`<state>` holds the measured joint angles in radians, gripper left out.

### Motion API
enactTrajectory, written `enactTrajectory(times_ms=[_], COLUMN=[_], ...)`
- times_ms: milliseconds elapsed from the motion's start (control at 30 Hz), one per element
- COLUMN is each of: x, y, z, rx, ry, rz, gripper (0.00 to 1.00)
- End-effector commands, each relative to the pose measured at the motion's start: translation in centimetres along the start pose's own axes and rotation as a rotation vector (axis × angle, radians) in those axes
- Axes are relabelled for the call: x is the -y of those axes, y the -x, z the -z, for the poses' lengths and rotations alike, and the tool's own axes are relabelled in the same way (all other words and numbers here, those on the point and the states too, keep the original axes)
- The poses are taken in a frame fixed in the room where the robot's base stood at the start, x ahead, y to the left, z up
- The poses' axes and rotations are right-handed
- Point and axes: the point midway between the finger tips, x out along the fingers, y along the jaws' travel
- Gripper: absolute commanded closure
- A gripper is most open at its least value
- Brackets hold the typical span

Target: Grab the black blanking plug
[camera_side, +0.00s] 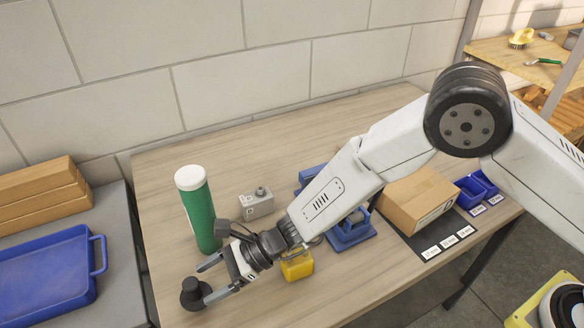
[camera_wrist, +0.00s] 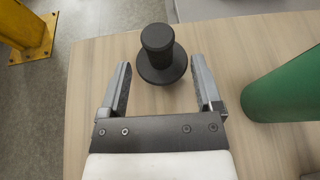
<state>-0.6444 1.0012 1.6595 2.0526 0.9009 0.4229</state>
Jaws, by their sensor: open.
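The black blanking plug (camera_side: 193,294) stands upright on the wooden table, near its front left edge in the side view. It has a wide round flange and a narrower knob on top. In the wrist view the plug (camera_wrist: 160,56) is just beyond the fingertips, between their lines and a little nearer the right finger. My gripper (camera_side: 205,281) is open and empty, low over the table, with its fingers pointing at the plug. The fingers (camera_wrist: 163,85) show wide apart in the wrist view. Whether a fingertip touches the plug cannot be told.
A green bottle with a white cap (camera_side: 196,209) stands close to my gripper. A yellow block (camera_side: 297,265), grey box (camera_side: 257,203), blue fixture (camera_side: 350,232) and cardboard box (camera_side: 417,197) are on the table. A blue tray (camera_side: 45,275) lies left. The table's front left is mostly clear.

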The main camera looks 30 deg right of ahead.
Motion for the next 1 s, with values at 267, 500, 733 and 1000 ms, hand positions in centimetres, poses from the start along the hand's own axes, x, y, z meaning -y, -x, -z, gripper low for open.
enactTrajectory(times_ms=[267, 500, 733, 1000], x=[0.0, -0.1, 0.0, 0.0], y=[-0.5, -2.0, -4.3, -5.5], z=[0.0, -0.2, -0.4, -0.4], rx=[0.000, 0.000, -0.001, 0.000], ry=[-0.001, 0.000, 0.000, 0.000], rz=[0.000, -0.002, -0.002, 0.000], gripper=[0.17, 0.17, 0.17, 0.17])
